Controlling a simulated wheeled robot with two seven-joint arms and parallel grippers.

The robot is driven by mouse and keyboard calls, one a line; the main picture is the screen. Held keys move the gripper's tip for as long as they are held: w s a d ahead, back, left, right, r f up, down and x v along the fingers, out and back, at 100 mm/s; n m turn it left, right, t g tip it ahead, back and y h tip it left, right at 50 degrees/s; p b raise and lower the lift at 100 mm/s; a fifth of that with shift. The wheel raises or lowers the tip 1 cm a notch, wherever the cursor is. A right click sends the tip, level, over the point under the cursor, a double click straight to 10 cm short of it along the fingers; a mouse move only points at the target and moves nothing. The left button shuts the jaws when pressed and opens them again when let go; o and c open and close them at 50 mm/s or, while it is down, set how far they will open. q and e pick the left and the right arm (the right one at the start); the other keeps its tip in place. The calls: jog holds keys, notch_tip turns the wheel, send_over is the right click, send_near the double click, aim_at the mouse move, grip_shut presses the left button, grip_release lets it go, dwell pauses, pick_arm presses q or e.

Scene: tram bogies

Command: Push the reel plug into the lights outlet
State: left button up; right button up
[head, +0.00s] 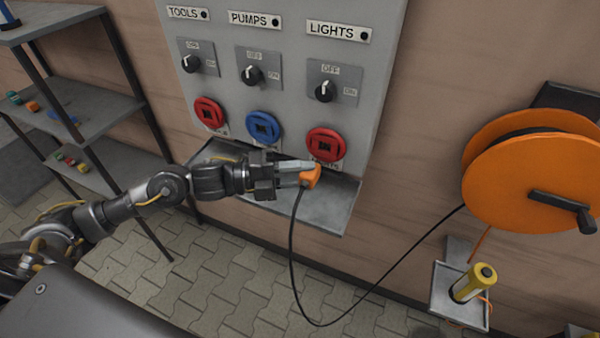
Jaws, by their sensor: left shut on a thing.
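The lights outlet (326,144) is a red round socket with a dark centre, on the right of a grey wall panel (297,97) under the LIGHTS label (337,32). My left gripper (302,174) is shut on the orange reel plug (311,177), just below and left of the lights outlet. From this angle I cannot tell the exact gap between plug and outlet. A black cable (292,255) hangs from the plug in a loop and runs up to the orange cable reel (530,172) on the wall at right. My right gripper is not in view.
A red outlet (209,112) and a blue outlet (262,127) sit left of the lights outlet, with rotary switches above. A grey shelf (340,208) juts out below the panel. A yellow cylinder (474,283) stands in a small holder at lower right. Shelving (80,112) stands at left.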

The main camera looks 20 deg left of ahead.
pick_arm(q)
jog(key=shift+w, duration=0.15)
jog(key=shift+w+d+b, duration=0.2)
jog(key=shift+w+b, duration=0.2)
jog(key=shift+w, duration=2.35)
jog(key=shift+a, duration=0.1)
jog(key=shift+b, duration=0.35)
jog(key=shift+w, duration=0.4)
dwell(0.3)
jog(key=o, duration=1)
